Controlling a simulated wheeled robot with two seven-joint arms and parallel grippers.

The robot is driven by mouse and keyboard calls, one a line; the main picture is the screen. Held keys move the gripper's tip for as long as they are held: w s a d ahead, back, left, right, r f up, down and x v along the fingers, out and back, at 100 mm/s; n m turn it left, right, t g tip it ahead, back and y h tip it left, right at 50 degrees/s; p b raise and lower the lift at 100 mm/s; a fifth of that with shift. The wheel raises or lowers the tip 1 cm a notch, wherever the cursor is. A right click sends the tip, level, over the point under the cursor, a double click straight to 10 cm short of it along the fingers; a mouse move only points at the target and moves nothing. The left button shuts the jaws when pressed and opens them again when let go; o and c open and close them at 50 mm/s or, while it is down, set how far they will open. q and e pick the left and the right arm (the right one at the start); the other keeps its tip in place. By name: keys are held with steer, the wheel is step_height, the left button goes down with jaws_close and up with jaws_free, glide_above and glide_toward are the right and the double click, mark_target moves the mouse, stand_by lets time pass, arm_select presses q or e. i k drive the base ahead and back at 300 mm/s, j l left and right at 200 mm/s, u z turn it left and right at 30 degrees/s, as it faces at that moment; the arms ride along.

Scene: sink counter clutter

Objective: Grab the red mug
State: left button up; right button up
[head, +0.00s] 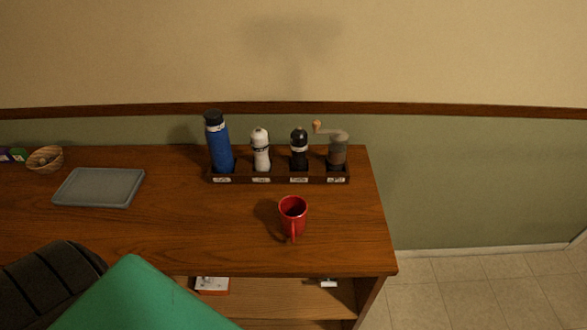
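The red mug (293,213) stands upright on the wooden counter (200,240), right of the middle, near the front edge. Its handle points toward the front of the counter. Nothing touches it. Neither of my grippers shows in the head view.
Behind the mug, a dark rack (279,177) holds a blue bottle (218,146), a white shaker (261,150), a black shaker (299,150) and a grinder (337,150). A grey tray (98,187) and a wicker bowl (45,159) are at left. A green surface (135,300) fills the lower left.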

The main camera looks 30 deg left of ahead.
mark_target(292, 209)
steer(key=u, duration=0.85)
